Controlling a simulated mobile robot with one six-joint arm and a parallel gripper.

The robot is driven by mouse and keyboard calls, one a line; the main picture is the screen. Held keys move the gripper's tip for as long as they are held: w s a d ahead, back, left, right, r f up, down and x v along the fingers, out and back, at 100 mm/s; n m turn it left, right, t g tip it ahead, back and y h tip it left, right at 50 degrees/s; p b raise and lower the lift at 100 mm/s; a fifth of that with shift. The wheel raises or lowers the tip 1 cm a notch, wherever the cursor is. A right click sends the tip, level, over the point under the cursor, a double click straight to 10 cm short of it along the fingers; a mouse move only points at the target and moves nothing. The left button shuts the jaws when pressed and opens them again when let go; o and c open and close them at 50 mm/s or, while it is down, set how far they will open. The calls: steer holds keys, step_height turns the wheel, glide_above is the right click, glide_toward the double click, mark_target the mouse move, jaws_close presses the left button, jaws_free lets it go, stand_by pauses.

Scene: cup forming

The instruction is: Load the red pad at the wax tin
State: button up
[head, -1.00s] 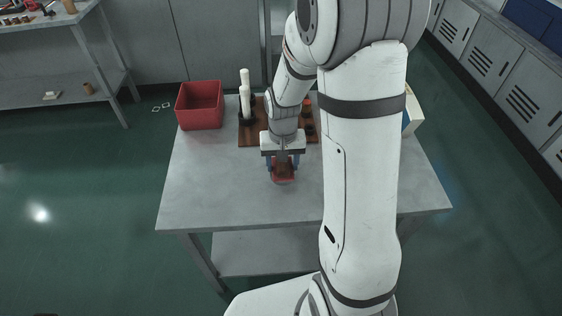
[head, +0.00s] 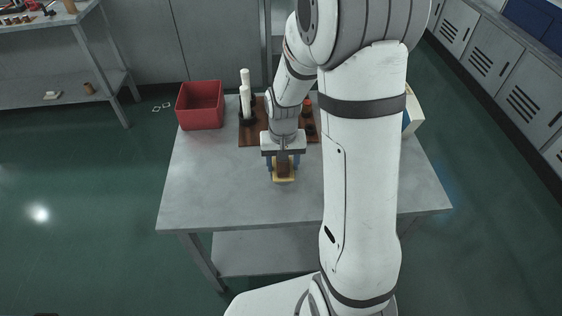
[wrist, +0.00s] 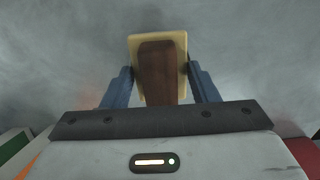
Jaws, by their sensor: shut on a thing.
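My gripper (head: 283,163) is shut on a brown-handled pad with a pale yellow base (head: 284,180), held over the front middle of the grey table. In the wrist view, the gripper's blue fingers (wrist: 161,78) stand on either side of the dark brown handle, and the yellow base (wrist: 174,37) shows beyond it. No red shows on the held pad now. A small reddish item (head: 307,104) sits on the brown board (head: 247,137) behind the gripper. I cannot tell which item is the wax tin.
A red bin (head: 200,106) stands at the table's back left. White cylinders (head: 245,95) stand upright on the board's left part. The grey table (head: 215,185) is clear at front left.

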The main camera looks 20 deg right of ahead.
steer(key=shift+r+p, duration=2.5)
steer(key=shift+r, duration=1)
steer(key=shift+f, duration=0.15)
